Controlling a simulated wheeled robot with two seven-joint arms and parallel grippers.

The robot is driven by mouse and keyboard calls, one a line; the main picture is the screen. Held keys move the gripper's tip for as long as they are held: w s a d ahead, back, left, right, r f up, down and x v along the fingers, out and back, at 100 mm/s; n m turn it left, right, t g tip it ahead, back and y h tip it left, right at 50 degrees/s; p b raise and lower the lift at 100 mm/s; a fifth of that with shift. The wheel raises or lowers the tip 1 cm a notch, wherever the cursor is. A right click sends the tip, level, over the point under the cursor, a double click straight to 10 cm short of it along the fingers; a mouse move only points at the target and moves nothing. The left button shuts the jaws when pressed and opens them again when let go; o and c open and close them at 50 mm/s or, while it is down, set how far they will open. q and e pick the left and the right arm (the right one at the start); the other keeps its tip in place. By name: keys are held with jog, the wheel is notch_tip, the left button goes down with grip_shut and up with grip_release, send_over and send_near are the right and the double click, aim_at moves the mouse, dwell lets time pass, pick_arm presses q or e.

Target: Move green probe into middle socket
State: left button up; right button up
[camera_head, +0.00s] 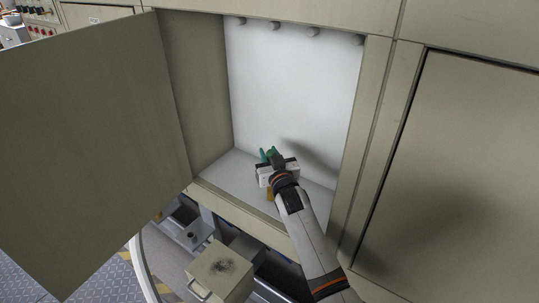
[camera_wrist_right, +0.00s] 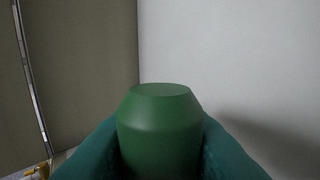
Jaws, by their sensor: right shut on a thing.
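The green probe (camera_wrist_right: 160,125) is held upright between the teal fingers of my right gripper and fills the lower middle of the right wrist view. In the head view my right gripper (camera_head: 269,155) reaches into an open cabinet, low in front of its white back wall, and the green probe shows only as a small patch between the fingers. The probe's lower part is hidden. I cannot make out a middle socket in either view. My left gripper is not in view.
The open cabinet door (camera_head: 90,140) stands on the left, and a closed panel (camera_head: 460,180) on the right. Several round fittings (camera_head: 313,31) line the top of the back wall (camera_head: 300,90). A beige box (camera_head: 220,272) with a handle is below the opening.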

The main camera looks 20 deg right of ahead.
jog(key=shift+f+b, duration=1.1)
jog(key=shift+f, duration=0.65)
jog(key=shift+f, duration=0.45)
jog(key=o, duration=1.1)
jog(key=shift+s, duration=0.1)
